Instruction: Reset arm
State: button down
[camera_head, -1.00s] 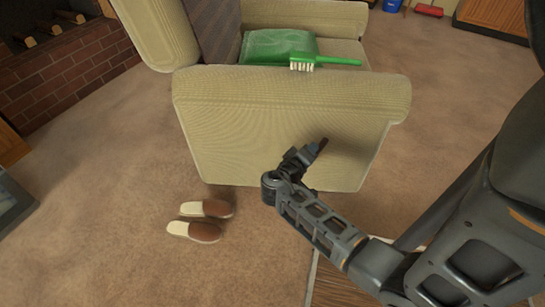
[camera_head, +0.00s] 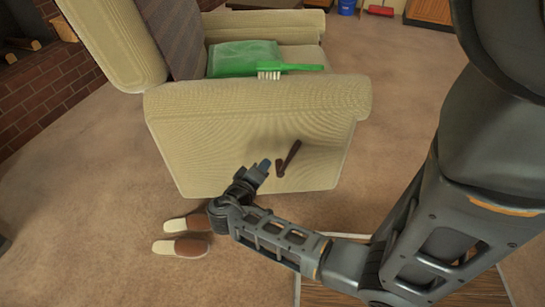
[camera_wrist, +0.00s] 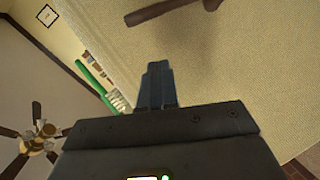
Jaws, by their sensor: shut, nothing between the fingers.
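My gripper (camera_head: 264,165) is in front of the near side panel of a beige armchair (camera_head: 240,120). Its fingers are together and empty, as the wrist view also shows (camera_wrist: 158,72). A dark brown lever (camera_head: 290,157) is on the side panel, just right of the gripper in the head view. The lever also shows at the top of the wrist view (camera_wrist: 160,11), with a gap between it and the fingertips. My arm reaches in from the lower right, bent at the elbow.
A green brush (camera_head: 290,67) lies on the chair's near armrest, with a green cushion (camera_head: 240,58) on the seat behind. A pair of brown and cream slippers (camera_head: 188,246) is on the carpet beside my wrist. Open carpet (camera_head: 400,130) lies right of the chair.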

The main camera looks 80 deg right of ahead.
jog(key=shift+v, duration=1.35)
jog(key=shift+w+f, duration=0.1)
jog(key=shift+w, duration=0.05)
